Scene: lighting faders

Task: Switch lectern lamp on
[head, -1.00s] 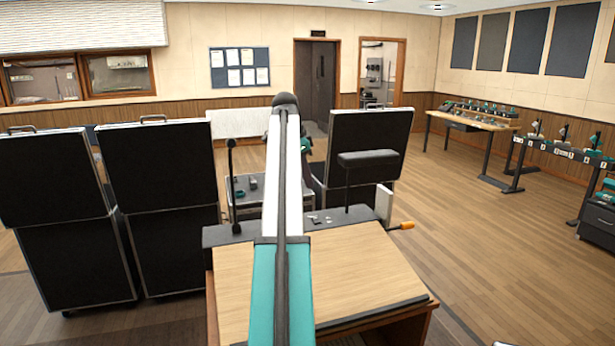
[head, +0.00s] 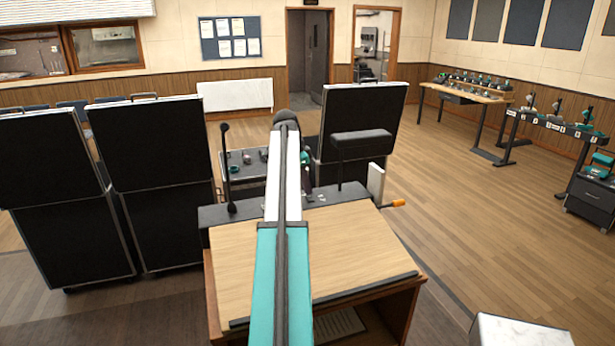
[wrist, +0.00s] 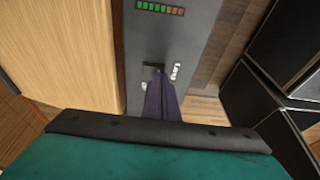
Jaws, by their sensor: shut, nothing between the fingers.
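The lectern (head: 350,255) has a sloped wooden top and a dark grey control strip (head: 225,215) along its far edge. A black lamp-like head (head: 362,145) stands on a thin post at the strip's right; I see no light from it. In the wrist view the strip (wrist: 190,25) carries a small dark switch or slot (wrist: 152,68) with white markings beside it. My gripper (wrist: 157,74) is shut and empty, its fingertips at or just over that switch and partly covering it. I cannot tell whether they touch. In the head view my arm hides most of the gripper.
A gooseneck microphone (head: 227,165) rises from the strip's left end. An orange-tipped handle (head: 397,203) sticks out at the right. Black cases (head: 55,200) stand at left and another (head: 362,115) behind the lectern. Open floor (head: 470,230) lies to the right.

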